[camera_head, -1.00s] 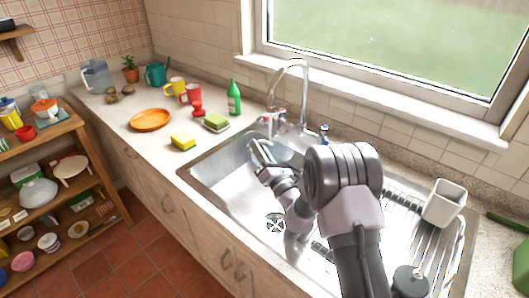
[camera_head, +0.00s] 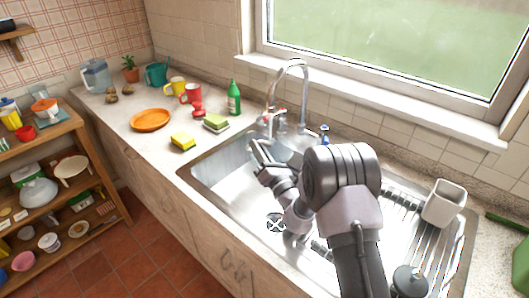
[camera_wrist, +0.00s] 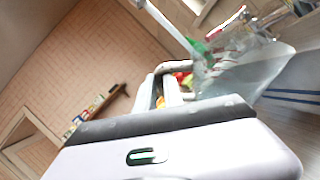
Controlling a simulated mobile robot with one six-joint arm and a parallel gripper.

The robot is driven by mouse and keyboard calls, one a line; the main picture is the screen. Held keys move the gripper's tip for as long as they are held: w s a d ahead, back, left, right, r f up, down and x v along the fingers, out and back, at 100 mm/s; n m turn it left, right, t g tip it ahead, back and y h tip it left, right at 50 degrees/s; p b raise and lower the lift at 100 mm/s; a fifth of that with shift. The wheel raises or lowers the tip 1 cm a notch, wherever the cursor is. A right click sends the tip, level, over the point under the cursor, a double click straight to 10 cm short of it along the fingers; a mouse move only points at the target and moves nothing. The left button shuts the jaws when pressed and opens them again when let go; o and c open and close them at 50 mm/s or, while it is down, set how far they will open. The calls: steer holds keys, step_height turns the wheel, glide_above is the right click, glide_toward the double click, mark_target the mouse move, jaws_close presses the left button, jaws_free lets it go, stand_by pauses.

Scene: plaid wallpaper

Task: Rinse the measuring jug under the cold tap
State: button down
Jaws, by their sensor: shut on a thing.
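The clear measuring jug (camera_head: 284,151) is over the left part of the sink basin, below the tap, and is hard to make out. In the wrist view the see-through jug (camera_wrist: 245,78) fills the area just past my fingers and looks tilted there. My gripper (camera_head: 258,152) is shut on it at its left side; the exact grip is partly hidden. The chrome tap (camera_head: 290,64) arches up behind the basin. A blue-marked handle (camera_head: 324,131) stands to its right and a red-marked one (camera_head: 266,117) to its left. I cannot tell whether water is running.
The steel sink (camera_head: 232,187) has a drainer on the right with a white container (camera_head: 443,203). A green bottle (camera_head: 233,99), a sponge stack (camera_head: 216,123), a yellow sponge (camera_head: 183,141) and an orange plate (camera_head: 150,119) stand on the counter to the left.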

steer(key=s+a+b, duration=0.1)
steer(key=s+a, duration=0.2)
steer(key=s, duration=0.5)
steer(key=shift+s+a, duration=0.15)
steer(key=shift+s, duration=0.1)
stand_by(0.4)
steer(key=shift+r, duration=0.1)
stand_by(0.4)
steer(key=s+a+r, duration=0.1)
steer(key=s+r, duration=0.2)
steer(key=s, duration=0.3)
steer(key=s+a+r, duration=0.2)
steer(key=s+r, duration=0.1)
steer(key=s, duration=0.3)
steer(key=shift+s+a+p, duration=0.25)
steer(key=shift+a+p, duration=0.05)
steer(key=shift+p, duration=0.1)
stand_by(0.6)
